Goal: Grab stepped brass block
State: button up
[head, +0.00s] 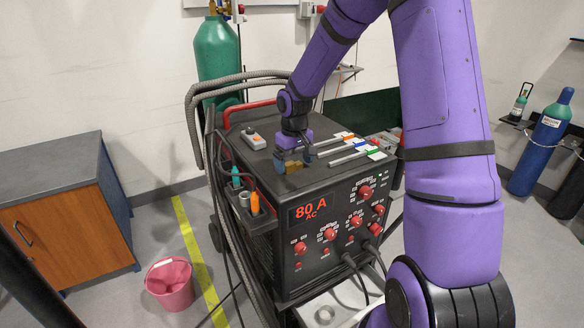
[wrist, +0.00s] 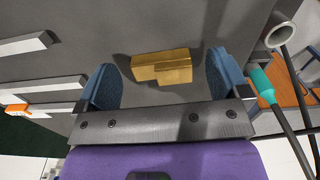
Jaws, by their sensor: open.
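The stepped brass block (wrist: 162,67) lies on the dark top of the welding machine (head: 240,146). In the wrist view it sits between and slightly beyond the two blue finger pads, with a gap on both sides. In the head view the block (head: 293,167) shows small and partly hidden at my gripper. My gripper (head: 292,163) is open and low over the machine's top, near its front edge. In the wrist view my gripper (wrist: 162,86) holds nothing. I cannot tell its exact height above the surface.
Grey bars with coloured ends (head: 347,157) lie right of my gripper. A small grey box with a red button (head: 253,139) stands to the left. Torch handles (head: 254,203) and cups sit at the machine's left edge. Thick hoses (head: 196,125) run along its left side.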

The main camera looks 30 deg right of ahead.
jog(key=shift+f, duration=0.45)
jog(key=c, duration=1.1)
